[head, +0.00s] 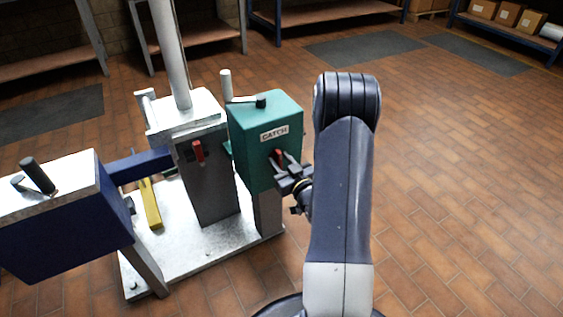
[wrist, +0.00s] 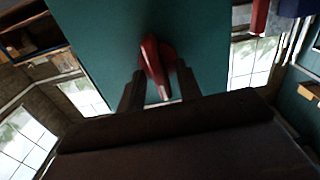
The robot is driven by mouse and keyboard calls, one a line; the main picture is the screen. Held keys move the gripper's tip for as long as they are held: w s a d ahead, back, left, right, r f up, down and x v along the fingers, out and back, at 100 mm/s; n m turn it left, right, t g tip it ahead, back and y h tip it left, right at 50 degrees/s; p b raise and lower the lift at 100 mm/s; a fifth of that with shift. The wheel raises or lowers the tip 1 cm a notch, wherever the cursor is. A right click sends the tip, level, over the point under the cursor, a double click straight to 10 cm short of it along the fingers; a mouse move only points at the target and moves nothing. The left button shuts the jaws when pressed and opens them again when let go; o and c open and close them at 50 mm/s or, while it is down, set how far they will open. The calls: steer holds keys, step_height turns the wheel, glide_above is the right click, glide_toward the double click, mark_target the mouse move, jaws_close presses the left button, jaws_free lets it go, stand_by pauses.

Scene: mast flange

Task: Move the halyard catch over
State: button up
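The halyard catch is a teal box (head: 262,135) labelled CATCH, right of the mast post, with a small red lever (head: 279,155) on its front face. My gripper (head: 283,162) is at this lever, coming from the right. In the wrist view the red lever (wrist: 153,62) stands tilted between the two dark fingers of my gripper (wrist: 160,80), in front of the teal face. The fingers are apart, one on each side, with some teal showing between finger and lever. Whether either finger touches the lever is hard to see.
A grey pedestal (head: 208,172) with another red lever (head: 198,151) carries the mast (head: 168,50). A blue box (head: 62,222) with a black handle stands at left, and a yellow bar (head: 150,204) lies between. Tiled floor at right is clear.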

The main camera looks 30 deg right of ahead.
jaws_close()
steer(key=shift+f+n+b, duration=0.1)
steer(key=shift+n+b, duration=0.2)
steer(key=shift+b, duration=0.2)
steer(key=n+b, duration=0.1)
steer(key=b, duration=0.1)
steer(key=n+b, duration=0.1)
steer(key=b, duration=0.1)
steer(key=shift+a+f+n, duration=0.1)
steer(key=shift+f+n, duration=0.1)
steer(key=shift+n, duration=0.1)
steer(key=n+b, duration=0.2)
steer(key=shift+n+b, duration=0.3)
steer(key=shift+b, duration=0.05)
steer(key=n, duration=0.1)
steer(key=n+b, duration=0.1)
steer(key=shift+a+r+n, duration=0.15)
steer(key=shift+n, duration=0.25)
steer(key=n, duration=0.2)
steer(key=shift+n, duration=0.3)
steer(key=n, duration=0.6)
steer(key=shift+a+f, duration=0.1)
steer(key=shift+f, duration=0.1)
